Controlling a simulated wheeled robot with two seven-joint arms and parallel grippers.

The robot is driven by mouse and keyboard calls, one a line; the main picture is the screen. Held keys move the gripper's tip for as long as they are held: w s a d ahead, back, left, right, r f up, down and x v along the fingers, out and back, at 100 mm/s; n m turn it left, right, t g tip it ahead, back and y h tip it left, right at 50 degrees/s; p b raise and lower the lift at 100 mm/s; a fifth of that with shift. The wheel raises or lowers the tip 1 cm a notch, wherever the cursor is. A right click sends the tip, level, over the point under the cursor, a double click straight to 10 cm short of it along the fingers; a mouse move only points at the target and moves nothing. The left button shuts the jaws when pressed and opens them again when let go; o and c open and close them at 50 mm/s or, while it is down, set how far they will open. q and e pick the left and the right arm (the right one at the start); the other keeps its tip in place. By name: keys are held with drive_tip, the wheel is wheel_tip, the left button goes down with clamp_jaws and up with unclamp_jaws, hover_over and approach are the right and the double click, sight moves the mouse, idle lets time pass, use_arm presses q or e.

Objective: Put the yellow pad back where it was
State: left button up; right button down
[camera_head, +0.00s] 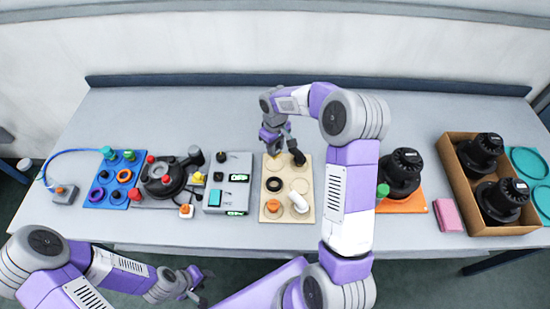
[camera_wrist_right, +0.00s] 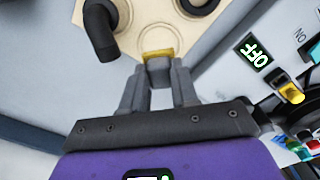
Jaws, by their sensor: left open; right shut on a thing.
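My right gripper (camera_head: 277,151) is low over the back left corner of the beige board (camera_head: 287,217). In the right wrist view its fingers (camera_wrist_right: 158,78) are shut on the yellow pad (camera_wrist_right: 158,53), which shows as a thin yellow edge between the fingertips. A round outline (camera_wrist_right: 160,36) on the board lies just beyond the pad. I cannot tell whether the pad touches the board. In the head view the pad is hidden by the gripper. My left gripper (camera_head: 204,288) is open and empty, below the front edge of the table.
A black elbow (camera_head: 298,157) stands on the board close to my right gripper. A black ring (camera_head: 274,184) and a white elbow (camera_head: 299,203) are nearer the front. A grey switch box (camera_head: 228,171) stands left of the board. My right arm reaches over the right side.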

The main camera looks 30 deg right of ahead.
drive_tip(key=shift+f, duration=2.8)
drive_tip(key=shift+f+b, duration=0.15)
drive_tip(key=shift+b, duration=0.25)
drive_tip(key=c, duration=0.9)
unclamp_jaws()
drive_tip(key=shift+o, duration=0.2)
